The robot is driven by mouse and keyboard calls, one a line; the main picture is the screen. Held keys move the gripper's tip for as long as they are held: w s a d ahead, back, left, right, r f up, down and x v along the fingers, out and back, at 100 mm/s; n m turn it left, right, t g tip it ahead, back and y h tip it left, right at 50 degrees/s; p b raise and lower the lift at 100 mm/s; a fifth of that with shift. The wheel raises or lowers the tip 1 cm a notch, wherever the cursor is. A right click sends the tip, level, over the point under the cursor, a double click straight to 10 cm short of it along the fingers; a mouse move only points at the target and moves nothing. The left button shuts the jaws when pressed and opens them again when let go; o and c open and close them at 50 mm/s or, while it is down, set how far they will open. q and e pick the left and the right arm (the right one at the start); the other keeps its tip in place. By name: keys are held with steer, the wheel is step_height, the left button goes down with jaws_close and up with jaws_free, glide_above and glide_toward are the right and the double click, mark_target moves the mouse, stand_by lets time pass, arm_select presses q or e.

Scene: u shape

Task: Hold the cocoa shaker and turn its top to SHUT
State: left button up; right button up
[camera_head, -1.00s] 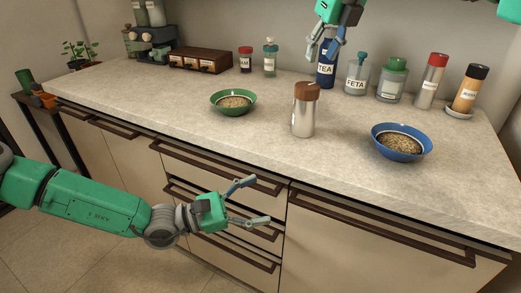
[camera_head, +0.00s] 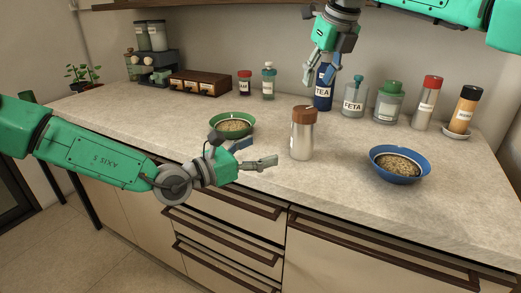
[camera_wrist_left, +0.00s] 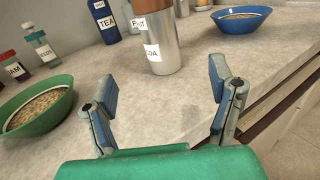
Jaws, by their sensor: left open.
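The cocoa shaker (camera_head: 302,135) is a silver cylinder with a brown top (camera_head: 304,113), upright on the counter. In the left wrist view its metal body (camera_wrist_left: 163,48) stands ahead, with a white label reading partly "COA"; its top edge is cut off there. A second small label sits above, not clearly readable. My left gripper (camera_head: 256,153) is open and empty, left of the shaker and apart from it. In the left wrist view its fingers (camera_wrist_left: 163,82) are spread with the shaker beyond them. My right gripper (camera_head: 321,76) points down, open and empty, above and behind the shaker.
A green bowl (camera_head: 232,132) lies left of the shaker, a blue bowl (camera_head: 386,175) right of it. Several jars, including the TEA jar (camera_head: 322,100) and FETA jar (camera_head: 355,110), line the back. The counter (camera_head: 340,185) around the shaker is clear.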

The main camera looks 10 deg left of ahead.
mark_target(294, 138)
arm_select(q)
steer(key=shift+w+d, duration=0.15)
steer(key=shift+w, duration=0.15)
steer(key=x, duration=1.2)
steer(key=shift+s+d, duration=0.1)
steer(key=shift+s, duration=0.05)
steer(key=shift+w+d, duration=0.3)
steer(key=shift+w, duration=0.2)
steer(key=shift+d, duration=0.1)
steer(key=c, duration=1.7)
